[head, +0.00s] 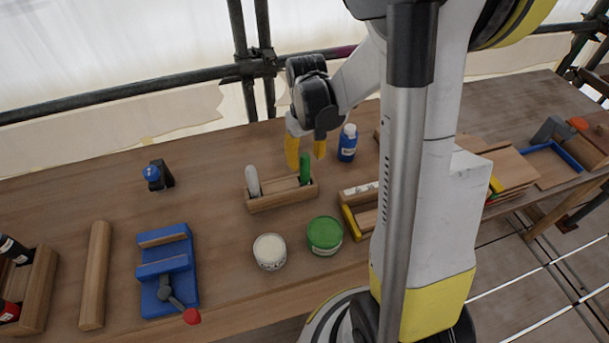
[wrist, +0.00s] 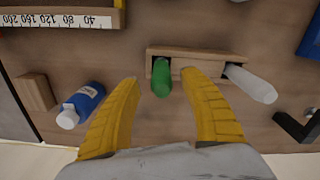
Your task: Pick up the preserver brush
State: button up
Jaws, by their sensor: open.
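A wooden holder (head: 283,198) stands on the bench with two upright handles, one green (head: 305,172) and one white (head: 252,181). I cannot tell from the pictures which is the preserver brush; their lower ends are hidden in the holder. My gripper (head: 306,156) is open, with yellow fingers pointing down over the holder's right end. In the wrist view the green handle (wrist: 161,78) shows between the fingertips, nearer the left one, and the white handle (wrist: 250,83) lies to the right, outside the fingers. I see no clear contact with either handle.
A blue bottle with a white cap (head: 347,143) stands right of the gripper. A green-lidded tin (head: 325,234) and a white-topped tin (head: 270,251) stand in front of the holder. A blue clamp fixture (head: 168,275) is at left. Bare bench lies left of the holder.

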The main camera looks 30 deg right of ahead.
aim_at(305, 168)
notch_tip(305, 168, down, 4)
jog(key=shift+a+f+b, duration=0.1)
jog(key=shift+f+b, duration=0.1)
jog(key=shift+b, duration=0.6)
jog(key=shift+r, duration=0.1)
grip_shut()
notch_tip(305, 168, up, 10)
jog(key=p, duration=0.3)
jog(key=shift+p, duration=0.4)
